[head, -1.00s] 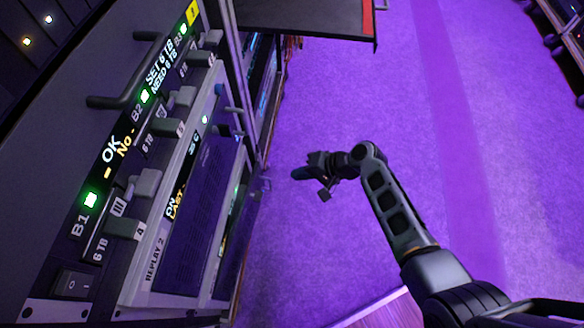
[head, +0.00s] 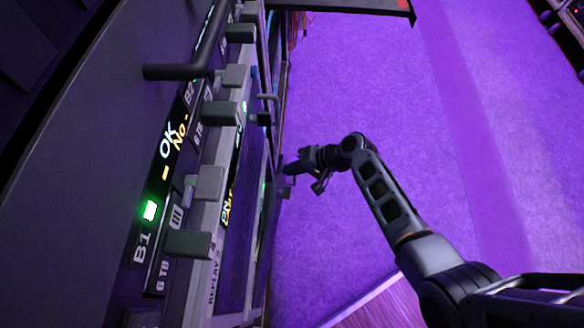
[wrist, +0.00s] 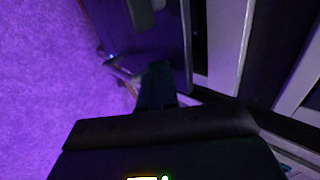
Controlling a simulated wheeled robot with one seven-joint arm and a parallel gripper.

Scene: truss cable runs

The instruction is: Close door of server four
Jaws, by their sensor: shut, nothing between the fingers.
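The server rack front (head: 225,200) runs along the left of the head view, with labels such as B1, B2 and 6 TB. A dark flat panel with a red corner (head: 345,4) juts out at the top edge; I cannot tell whether it is a door. No visible label reads server four, so I cannot tell which door that is. My gripper (head: 289,171) is shut and empty, low beside the rack's right edge. Whether it touches the rack is unclear. The wrist view shows what look like dark fingertips (wrist: 157,85) close to rack frames.
Several grey latches (head: 207,183) and a dark bar handle (head: 175,71) stick out of the rack front. Purple carpet (head: 390,120) is open to the right. Other equipment stands at the top right corner.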

